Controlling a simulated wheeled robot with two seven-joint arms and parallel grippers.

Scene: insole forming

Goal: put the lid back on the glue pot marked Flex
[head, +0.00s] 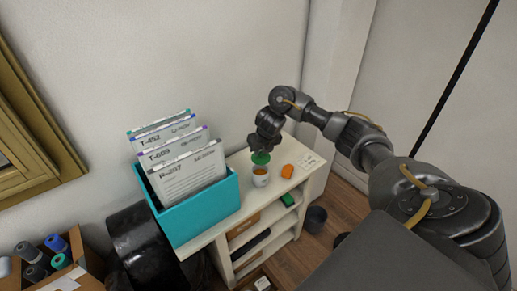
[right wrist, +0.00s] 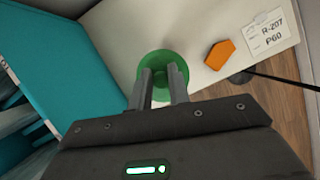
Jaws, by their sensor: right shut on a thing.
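A small white glue pot (head: 261,178) with orange-brown contents stands on top of the white shelf unit in the head view. Its marking is too small to read. My right gripper (head: 262,148) is above the pot, shut on a green lid (head: 261,158). The lid looks held just over the pot's far rim; I cannot tell whether it touches. My left gripper is not in view.
An orange block (head: 287,171) lies right of the pot, with a label card (head: 308,161) reading R-207 P60 in the right wrist view (right wrist: 268,33). A teal file box (head: 205,213) with folders stands left. Lower shelves (head: 262,240) hold items.

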